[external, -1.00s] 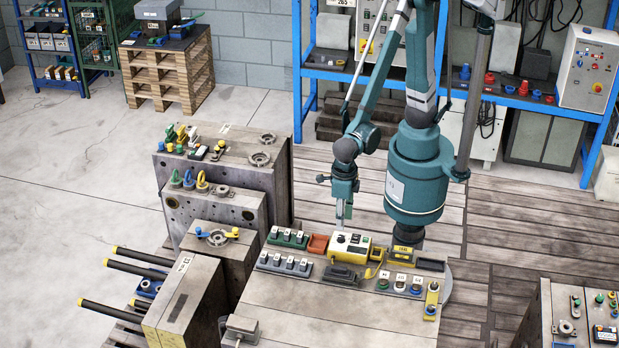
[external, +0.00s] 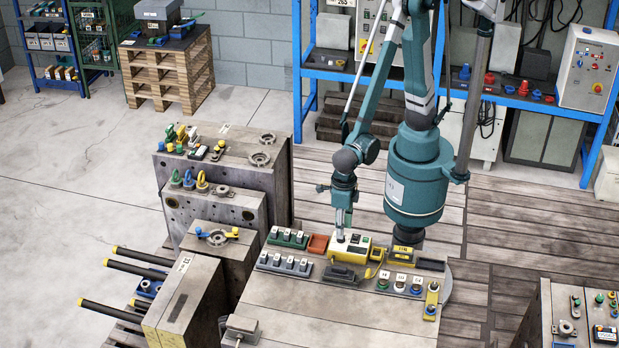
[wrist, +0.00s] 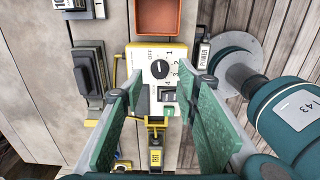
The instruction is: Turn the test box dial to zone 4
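The test box, yellow with a white face, stands on the bench in the external view (external: 350,249) and fills the middle of the wrist view (wrist: 147,58). Its round black dial (wrist: 160,69) has OFF marked at its upper left and numbers around its right side. The dial's pointer is too small to read for certain. My gripper (wrist: 168,92) is open and empty, its two green-padded fingers spread either side of the box's lower face. In the external view my gripper (external: 340,236) hangs just above the box. Contact with the dial is not visible.
An orange tray (external: 317,244) sits left of the box. Rows of switches (external: 285,264), a dark connector (external: 340,274) and a POWER-labelled part (wrist: 203,52) are close by. Labelled buttons (external: 400,284) stand to the right. The front bench top (external: 330,315) is clear.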

